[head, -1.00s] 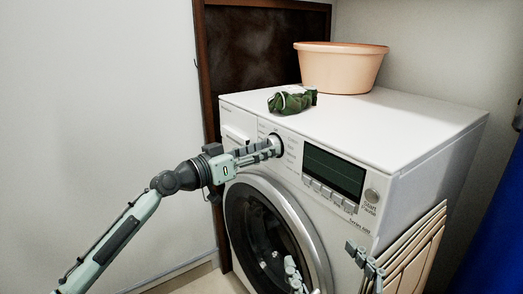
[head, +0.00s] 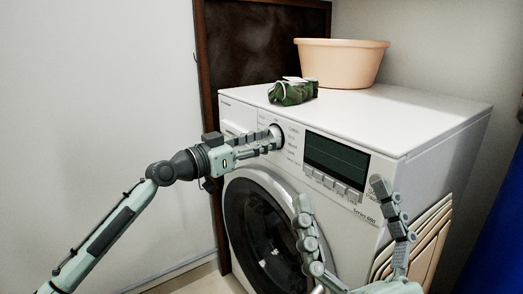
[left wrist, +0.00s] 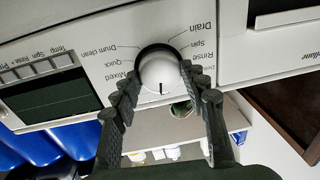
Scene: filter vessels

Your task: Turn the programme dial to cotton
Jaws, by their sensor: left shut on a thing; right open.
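The programme dial (left wrist: 160,76) is a round white knob on the washing machine's front panel. In the left wrist view its dark pointer mark is at the lower middle of the knob. The labels Mixed, Quick, Drum clean, Drain, Spin and Rinse show around it; no cotton label is readable. My left gripper (left wrist: 158,78) is shut on the dial, one finger on each side. In the head view the left gripper (head: 272,140) covers most of the dial. My right gripper (head: 340,200) is open and empty in front of the machine, its fingers spread wide.
The white washing machine (head: 420,110) has a dark display (head: 336,157) with buttons below it, and a round door (head: 255,225). A peach basin (head: 340,62) and a green patterned cloth bundle (head: 292,92) sit on top. Folded wooden slats (head: 432,240) lean at the right side.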

